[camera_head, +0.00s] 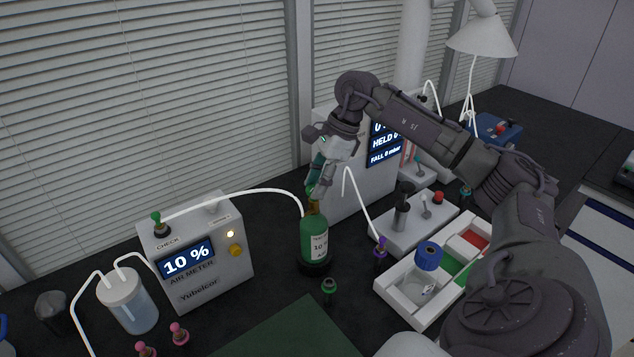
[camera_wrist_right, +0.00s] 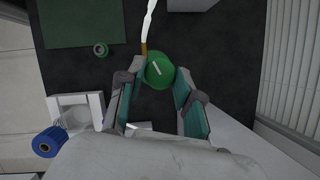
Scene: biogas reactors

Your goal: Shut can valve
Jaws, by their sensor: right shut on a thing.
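A white hose runs from the fitting to the air meter. My right gripper (camera_head: 318,187) comes down from above onto the can's valve. In the right wrist view, a round green valve knob (camera_wrist_right: 160,70) with a white line sits between the two fingertips of my right gripper (camera_wrist_right: 161,78), which is shut on it. The fingers partly hide the knob in the head view. My left gripper is not in view.
The air meter (camera_head: 197,257) showing 10 % stands left of the can. A white tray (camera_head: 402,313) with a blue-capped jar (camera_head: 429,257) is at the right. A display box (camera_head: 352,190) stands close behind the can. A green mat (camera_head: 290,335) lies in front.

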